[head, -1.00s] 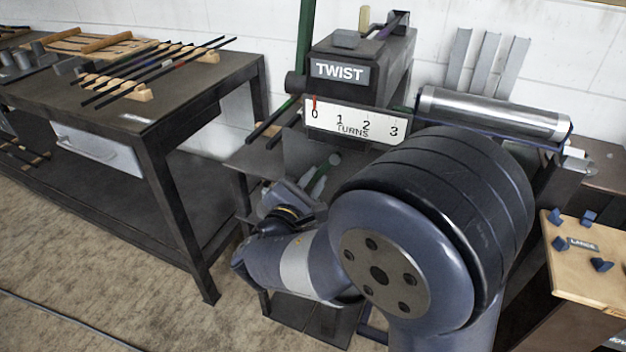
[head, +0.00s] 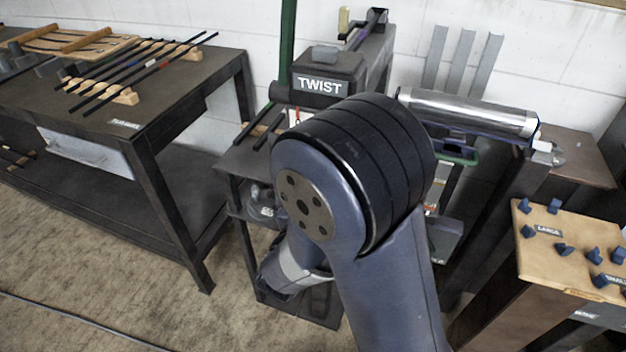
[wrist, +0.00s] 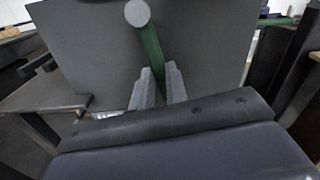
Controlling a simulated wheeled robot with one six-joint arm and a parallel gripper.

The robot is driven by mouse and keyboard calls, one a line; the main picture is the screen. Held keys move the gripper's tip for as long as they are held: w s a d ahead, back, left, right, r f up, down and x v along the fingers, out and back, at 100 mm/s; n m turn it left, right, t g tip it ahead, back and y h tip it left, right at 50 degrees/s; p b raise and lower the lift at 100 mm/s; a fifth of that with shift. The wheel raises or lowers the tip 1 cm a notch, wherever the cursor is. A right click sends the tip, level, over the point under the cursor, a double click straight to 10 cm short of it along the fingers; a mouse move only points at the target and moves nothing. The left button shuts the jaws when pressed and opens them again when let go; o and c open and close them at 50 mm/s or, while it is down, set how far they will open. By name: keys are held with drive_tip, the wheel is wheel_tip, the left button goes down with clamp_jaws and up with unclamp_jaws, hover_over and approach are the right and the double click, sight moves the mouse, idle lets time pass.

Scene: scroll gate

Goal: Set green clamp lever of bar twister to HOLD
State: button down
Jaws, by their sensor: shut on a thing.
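The bar twister (head: 320,86), a dark machine marked TWIST, stands at the centre of the head view. My arm covers most of its front, including the lever and my gripper. In the wrist view the green clamp lever (wrist: 151,45) has a pale round knob (wrist: 137,13) and slants in front of a grey plate (wrist: 85,50). My gripper (wrist: 159,88) has its two grey fingers on either side of the lever's lower part, shut on it. No HOLD mark is readable.
A dark workbench (head: 190,95) with several rods on wooden rests stands at the left. A shiny metal cylinder (head: 470,112) lies right of the twister. A wooden board (head: 565,270) with blue pegs is at the lower right. Open floor lies at the lower left.

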drive_tip(key=shift+s+d+r+n+p, duration=0.15)
drive_tip(key=shift+d+n+p, duration=0.25)
drive_tip(key=shift+n+p, duration=0.4)
drive_tip(key=shift+s+d+r+n+p, duration=0.2)
drive_tip(key=shift+d+n+p, duration=0.3)
drive_tip(key=shift+n, duration=0.35)
drive_tip(key=shift+s+d+r+n+p, duration=0.15)
drive_tip(key=shift+d+n+p, duration=0.15)
drive_tip(key=shift+n+p, duration=0.5)
drive_tip(key=c, duration=1.4)
unclamp_jaws()
drive_tip(key=v, duration=1)
drive_tip(key=shift+s, duration=0.35)
drive_tip(key=shift+a, duration=0.1)
drive_tip(key=x, duration=1)
drive_tip(key=shift+w, duration=0.4)
drive_tip(key=shift+s, duration=0.1)
